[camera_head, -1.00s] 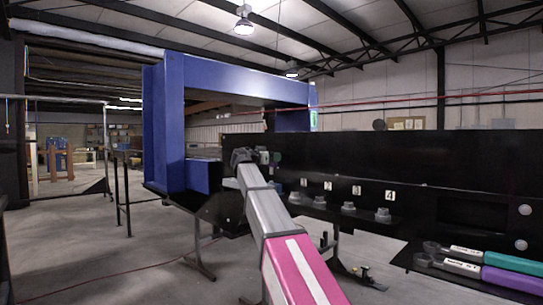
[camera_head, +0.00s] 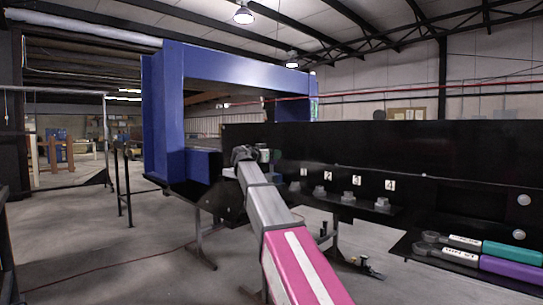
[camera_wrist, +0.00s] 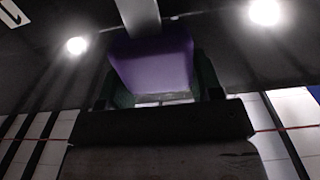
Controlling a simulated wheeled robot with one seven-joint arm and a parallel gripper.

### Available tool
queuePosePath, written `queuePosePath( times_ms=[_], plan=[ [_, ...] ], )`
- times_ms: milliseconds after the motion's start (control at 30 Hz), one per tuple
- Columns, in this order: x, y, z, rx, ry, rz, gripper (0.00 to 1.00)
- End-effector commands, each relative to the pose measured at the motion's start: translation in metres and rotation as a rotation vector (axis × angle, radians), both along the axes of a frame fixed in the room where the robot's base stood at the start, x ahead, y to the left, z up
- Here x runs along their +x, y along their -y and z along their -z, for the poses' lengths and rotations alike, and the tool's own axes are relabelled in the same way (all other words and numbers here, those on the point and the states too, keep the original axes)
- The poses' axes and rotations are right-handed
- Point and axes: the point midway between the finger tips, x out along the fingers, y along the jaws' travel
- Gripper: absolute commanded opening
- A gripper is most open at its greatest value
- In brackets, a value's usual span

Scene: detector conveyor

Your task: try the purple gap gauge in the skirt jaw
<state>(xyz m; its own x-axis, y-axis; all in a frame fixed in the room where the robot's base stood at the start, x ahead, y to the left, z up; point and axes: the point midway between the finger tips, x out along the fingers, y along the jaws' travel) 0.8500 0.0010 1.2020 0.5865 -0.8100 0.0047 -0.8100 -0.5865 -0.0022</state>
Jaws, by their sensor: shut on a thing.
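In the wrist view my gripper (camera_wrist: 158,72) is shut on a purple gauge handle (camera_wrist: 152,58), with a dark green finger on each side. A grey bar (camera_wrist: 138,15) runs from the handle out of the top of the picture; its tip is out of view. In the head view my gripper (camera_head: 266,156) is small and far off, in front of the blue frame and near the left end of a long black panel (camera_head: 350,148). The held gauge cannot be made out there. I cannot tell which part is the skirt jaw.
A black shelf (camera_head: 408,247) at the right holds a teal-handled gauge (camera_head: 512,252) and another purple-handled gauge (camera_head: 512,268). Several grey knobs stand on a ledge (camera_head: 336,206) below numbered labels. A large blue frame (camera_head: 165,110) stands behind my arm. Open floor (camera_head: 90,245) lies at left.

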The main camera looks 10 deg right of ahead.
Motion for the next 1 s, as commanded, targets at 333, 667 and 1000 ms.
queuePosePath(
  times_ms=[333, 667, 1000],
  plan=[
    [0.000, 0.000, 0.007, 0.000, 0.000, 0.000, 0.34],
    [0.000, 0.000, 0.012, 0.001, 0.001, 0.000, 0.34],
    [0.000, 0.000, 0.003, 0.000, 0.000, 0.000, 0.34]
  ],
)
